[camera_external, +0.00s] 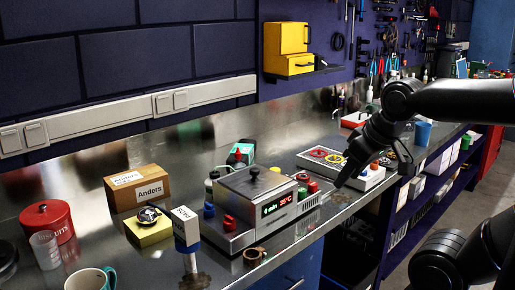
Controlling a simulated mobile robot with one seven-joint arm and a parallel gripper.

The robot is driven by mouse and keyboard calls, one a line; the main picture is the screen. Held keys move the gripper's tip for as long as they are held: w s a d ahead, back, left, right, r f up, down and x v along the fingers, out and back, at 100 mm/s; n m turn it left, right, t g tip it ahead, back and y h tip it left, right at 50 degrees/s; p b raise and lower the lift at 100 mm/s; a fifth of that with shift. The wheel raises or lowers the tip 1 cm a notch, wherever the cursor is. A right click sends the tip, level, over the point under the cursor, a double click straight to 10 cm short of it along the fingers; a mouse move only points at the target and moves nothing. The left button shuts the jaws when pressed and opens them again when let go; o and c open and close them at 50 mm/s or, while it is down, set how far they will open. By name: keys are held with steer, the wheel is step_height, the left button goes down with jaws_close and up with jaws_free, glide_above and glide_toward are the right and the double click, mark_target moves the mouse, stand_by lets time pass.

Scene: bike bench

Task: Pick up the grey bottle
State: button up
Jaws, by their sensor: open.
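My gripper (346,178) is black and points down over the front part of the steel bench, right of the machine with the red display. It is open, with nothing seen between its fingers. No bottle stands out clearly as grey. A small pale bottle-like thing with a dark top (210,185) stands at the left side of the machine, partly hidden by it. A slim whitish bottle (369,93) stands farther back, near the wall. I cannot tell which of them is the grey bottle.
The machine (251,208) has a lidded steel top. A cardboard box (137,187), a yellow block (149,228), a labelled white-and-blue thing (186,228), a red tin (47,218) and a teal mug (91,279) stand left. A control box (325,156) lies behind my gripper.

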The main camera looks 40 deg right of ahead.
steer(key=w+r+g, duration=0.1)
steer(key=w+r, duration=0.4)
steer(key=w, duration=0.3)
steer(key=g, duration=0.5)
glide_above(238, 152)
step_height(238, 152, down, 3)
steer(key=shift+d+f, duration=0.1)
steer(key=f, duration=1)
steer(key=shift+w+f, duration=0.15)
steer(key=shift+w, duration=0.05)
steer(key=shift+c, duration=0.2)
